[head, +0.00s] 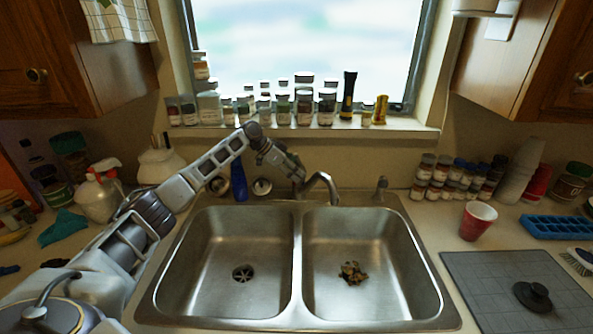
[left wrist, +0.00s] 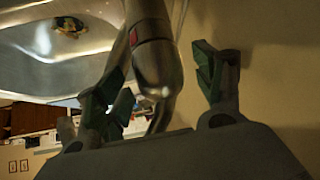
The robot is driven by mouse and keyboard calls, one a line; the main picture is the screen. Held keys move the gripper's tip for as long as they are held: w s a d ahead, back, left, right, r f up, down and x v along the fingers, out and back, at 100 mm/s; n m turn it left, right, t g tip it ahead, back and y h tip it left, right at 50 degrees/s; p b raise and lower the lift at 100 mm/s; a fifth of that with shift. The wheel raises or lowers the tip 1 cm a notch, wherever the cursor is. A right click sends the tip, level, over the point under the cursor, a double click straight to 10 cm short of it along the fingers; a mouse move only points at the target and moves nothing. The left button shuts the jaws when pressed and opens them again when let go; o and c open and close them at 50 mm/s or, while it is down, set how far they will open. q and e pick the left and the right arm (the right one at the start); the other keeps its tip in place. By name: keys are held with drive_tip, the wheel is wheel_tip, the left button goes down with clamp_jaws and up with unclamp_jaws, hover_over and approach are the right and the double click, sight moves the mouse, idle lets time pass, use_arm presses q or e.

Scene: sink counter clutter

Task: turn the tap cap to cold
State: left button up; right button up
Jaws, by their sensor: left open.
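The tap (head: 326,183) stands behind the divider of the double sink, its curved spout reaching to the right. My left gripper (head: 294,179) is at the tap's body, just left of the spout, and hides most of the body in the head view. In the left wrist view the metal tap body and cap (left wrist: 155,65) rise between the green-padded fingers of my left gripper (left wrist: 162,86), which are open on either side. A red mark (left wrist: 135,38) shows on the metal. I cannot tell whether a finger touches it. My right gripper is not in view.
The sink (head: 370,260) has two basins, with scraps (head: 352,273) in the right one. A blue bottle (head: 239,181) stands behind my left arm. Several jars line the window sill (head: 300,131). A red cup (head: 478,221) stands right of the sink.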

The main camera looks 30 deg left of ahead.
use_arm(q)
drive_tip(key=shift+w+d+f, duration=0.2)
drive_tip(key=shift+d+f, duration=0.05)
drive_tip(key=shift+f, duration=0.05)
drive_tip(key=c, duration=1)
drive_tip(key=shift+s+n+t+y+p, duration=0.1)
drive_tip(key=shift+n+t+y+p, duration=0.25)
drive_tip(key=shift+n+p, duration=0.4)
drive_tip(key=shift+n+t+y+p, duration=0.45)
drive_tip(key=shift+n+p, duration=0.2)
drive_tip(key=shift+p, duration=0.5)
drive_tip(key=shift+d+n+y+p, duration=0.1)
drive_tip(key=shift+n+y+p, duration=0.2)
drive_tip(key=shift+n+p, duration=0.35)
drive_tip(key=shift+t+p, duration=0.3)
drive_tip(key=shift+p, duration=0.05)
